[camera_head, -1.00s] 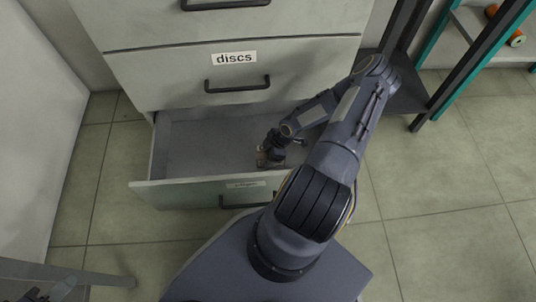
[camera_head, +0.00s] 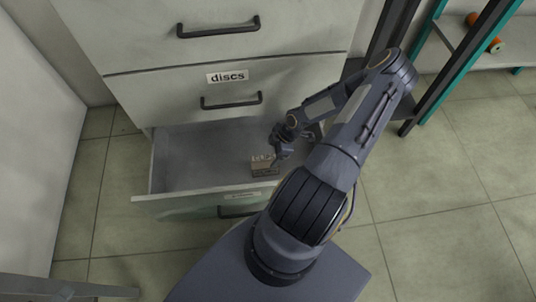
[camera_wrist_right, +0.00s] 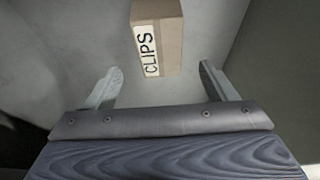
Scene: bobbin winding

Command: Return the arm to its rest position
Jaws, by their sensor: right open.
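My right arm (camera_head: 345,140) reaches from my base toward the open bottom drawer of the cabinet. My right gripper (camera_head: 279,155) is over the drawer; in the right wrist view the gripper (camera_wrist_right: 158,85) has its two fingers spread wide with nothing between them. A small brown box (camera_head: 264,166) lies in the drawer, just below and left of the gripper in the head view. In the right wrist view the box (camera_wrist_right: 165,40) bears the label CLIPS and is beyond the fingertips, apart from them. My left gripper is not seen.
The open drawer (camera_head: 168,208) has a grey inside and a front with a dark handle. Above it is a drawer labelled "discs" (camera_head: 228,76). A teal and dark shelf frame (camera_head: 462,62) with an orange item (camera_head: 494,45) stands at the right. The tiled floor (camera_head: 450,200) at right is clear.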

